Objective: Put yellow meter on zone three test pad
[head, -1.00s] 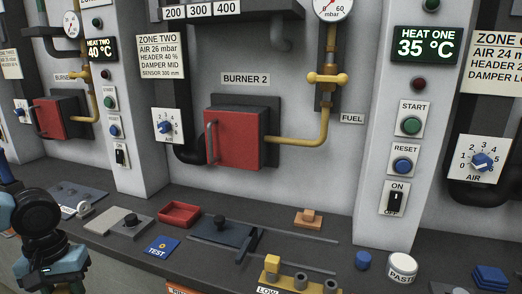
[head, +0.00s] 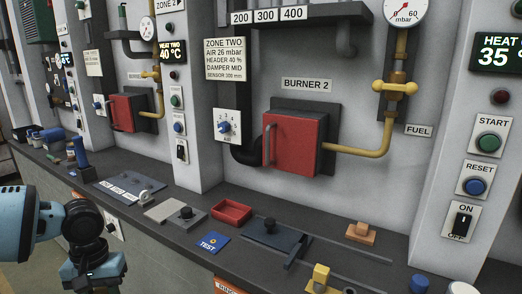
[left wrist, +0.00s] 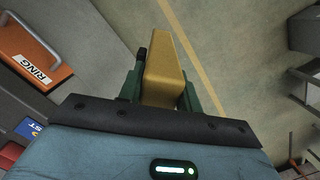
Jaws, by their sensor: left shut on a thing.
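My left gripper (left wrist: 160,88) is shut on the yellow meter (left wrist: 166,62) in the left wrist view, its green fingers on either side. The meter is held over the floor, and its face is not visible. In the head view my left arm comes in at the lower left; its fingers and the meter are below the picture. A blue test pad (head: 209,244) lies on the bench in front of Burner 2, bare but for a small yellow mark. Part of it shows in the left wrist view (left wrist: 30,128). I cannot make out a zone three pad. My right gripper is not in view.
The dark bench (head: 190,262) runs along the wall. Near the blue pad are a red tray (head: 231,222), a grey plate with a knob (head: 160,212) and a dark slide plate (head: 272,233). An orange drawer (left wrist: 35,58) with a handle projects below the bench. Open floor lies beyond.

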